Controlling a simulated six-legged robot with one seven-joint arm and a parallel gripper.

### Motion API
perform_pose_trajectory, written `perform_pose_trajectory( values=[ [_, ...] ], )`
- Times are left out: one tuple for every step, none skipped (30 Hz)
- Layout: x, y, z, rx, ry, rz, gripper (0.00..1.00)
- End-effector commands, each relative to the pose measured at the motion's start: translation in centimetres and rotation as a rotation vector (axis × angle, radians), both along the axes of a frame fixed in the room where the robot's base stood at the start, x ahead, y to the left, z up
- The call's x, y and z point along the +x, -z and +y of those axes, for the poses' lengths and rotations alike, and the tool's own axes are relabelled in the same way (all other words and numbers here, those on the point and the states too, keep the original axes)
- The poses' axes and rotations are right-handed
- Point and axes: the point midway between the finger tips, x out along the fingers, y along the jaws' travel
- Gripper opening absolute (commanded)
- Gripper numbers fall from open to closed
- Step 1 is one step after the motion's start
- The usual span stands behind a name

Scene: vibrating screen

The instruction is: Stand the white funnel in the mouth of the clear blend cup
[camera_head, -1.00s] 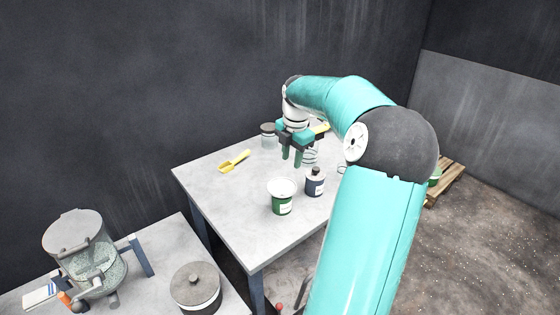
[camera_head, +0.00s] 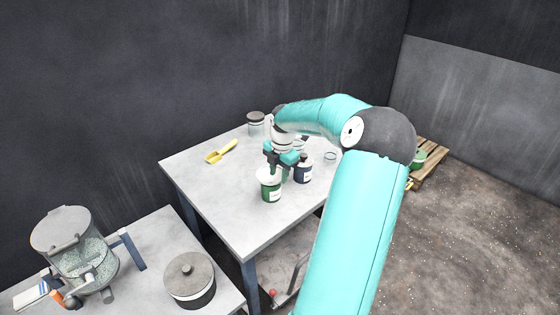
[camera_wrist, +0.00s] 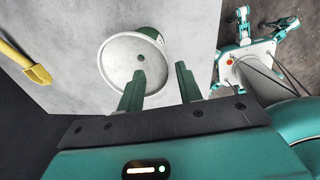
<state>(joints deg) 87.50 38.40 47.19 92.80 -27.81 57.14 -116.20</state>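The white funnel (camera_head: 266,174) sits on top of a green tub (camera_head: 271,190) on the far table. In the wrist view the funnel (camera_wrist: 122,68) is a wide white dish with a small dark hole, and a strip of the green tub (camera_wrist: 150,33) shows beyond it. My gripper (camera_head: 277,168) is over the tub's right side. In the wrist view my gripper (camera_wrist: 160,70) is open, its left finger overlapping the funnel and its right finger just outside the rim; contact cannot be told. A clear round rim (camera_head: 330,156) on the table may be the blend cup.
A dark bottle (camera_head: 303,170) stands close right of the tub. A yellow scoop (camera_head: 221,152) and a lidded clear jar (camera_head: 256,124) are farther back. The table (camera_head: 215,190) is bare at front left. A lidded pot (camera_head: 189,280) stands on the nearer table.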

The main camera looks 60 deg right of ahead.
Motion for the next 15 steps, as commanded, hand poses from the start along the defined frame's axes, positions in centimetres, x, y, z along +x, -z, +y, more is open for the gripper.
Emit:
perform_pose_trajectory(
  values=[
    [0.1,0.7,0.1,0.002,-0.002,0.001,0.35],
    [0.1,1.1,0.1,0.002,-0.002,0.002,0.35],
    [0.2,1.4,0.1,0.001,-0.001,0.001,0.35],
    [0.2,1.7,0.1,0.001,-0.001,0.001,0.35],
    [0.3,1.8,0.1,0.001,0.0,0.0,0.35],
    [0.3,2.0,0.2,0.0,0.0,0.0,0.35],
    [0.3,2.1,0.2,0.0,0.0,0.0,0.35],
    [0.3,2.2,0.2,-0.001,0.0,0.0,0.35],
    [0.3,2.2,0.2,-0.001,0.0,0.0,0.35],
    [0.3,2.2,0.1,-0.001,0.0,0.0,0.35],
    [0.3,2.2,0.1,-0.001,0.0,0.0,0.35],
    [0.3,2.2,0.1,-0.001,0.0,0.0,0.35],
    [0.3,2.2,0.1,-0.001,0.0,0.0,0.35],
    [0.3,2.2,0.1,-0.001,0.0,0.0,0.35],
    [0.3,2.2,0.1,-0.001,0.0,0.0,0.35]
  ],
)
